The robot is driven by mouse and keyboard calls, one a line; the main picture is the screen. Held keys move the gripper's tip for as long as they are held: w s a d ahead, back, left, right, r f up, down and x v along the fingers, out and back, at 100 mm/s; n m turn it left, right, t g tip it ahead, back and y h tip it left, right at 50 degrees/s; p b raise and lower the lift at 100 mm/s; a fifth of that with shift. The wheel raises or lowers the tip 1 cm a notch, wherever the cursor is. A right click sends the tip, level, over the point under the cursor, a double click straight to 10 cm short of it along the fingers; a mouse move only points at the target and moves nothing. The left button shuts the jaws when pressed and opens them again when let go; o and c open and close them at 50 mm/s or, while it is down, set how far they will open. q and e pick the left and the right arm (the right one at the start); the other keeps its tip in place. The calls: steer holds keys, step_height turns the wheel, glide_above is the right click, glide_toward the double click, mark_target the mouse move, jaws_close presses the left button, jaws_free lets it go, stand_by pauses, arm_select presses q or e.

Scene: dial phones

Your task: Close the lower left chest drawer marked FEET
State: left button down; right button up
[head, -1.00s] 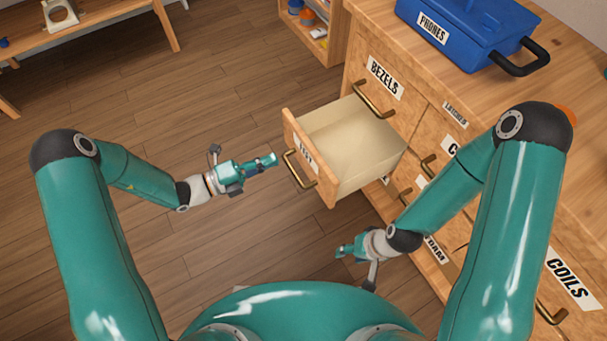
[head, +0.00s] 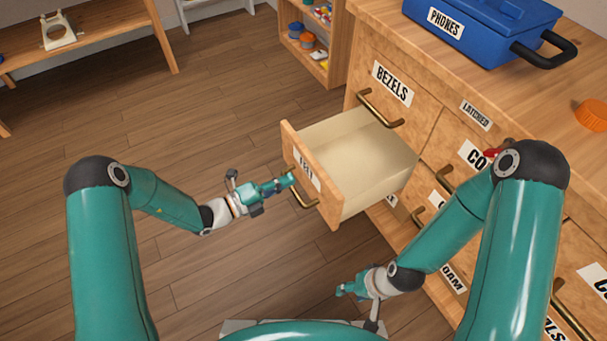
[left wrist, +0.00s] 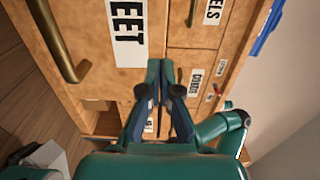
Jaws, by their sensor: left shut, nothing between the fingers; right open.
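The FEET drawer (head: 335,212) stands open, pulled well out of the chest, and its inside looks empty. Its brass handle (head: 305,201) and FEET label (head: 309,172) are on the front panel. The left wrist view shows the label (left wrist: 127,25) and the handle (left wrist: 62,45) close by. My left gripper (head: 291,180) is shut and empty, its tips at the drawer front, overlapping the handle in the head view. I cannot tell whether they touch. It also shows in the left wrist view (left wrist: 166,70). My right gripper (head: 344,290) is open, low in front of the chest.
The BEZELS drawer (head: 412,105) above is closed. A blue PHONES toolbox (head: 480,30) and an orange round object (head: 592,115) sit on the chest top. My right arm passes close to the chest front. The wooden floor left of the drawer is clear.

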mark_target(313, 168)
arm_select(q)
steer(key=b+x, duration=0.1)
steer(key=x, duration=0.4)
steer(key=shift+w+d, duration=0.1)
steer(key=shift+d, duration=0.1)
steer(key=shift+w, duration=0.1)
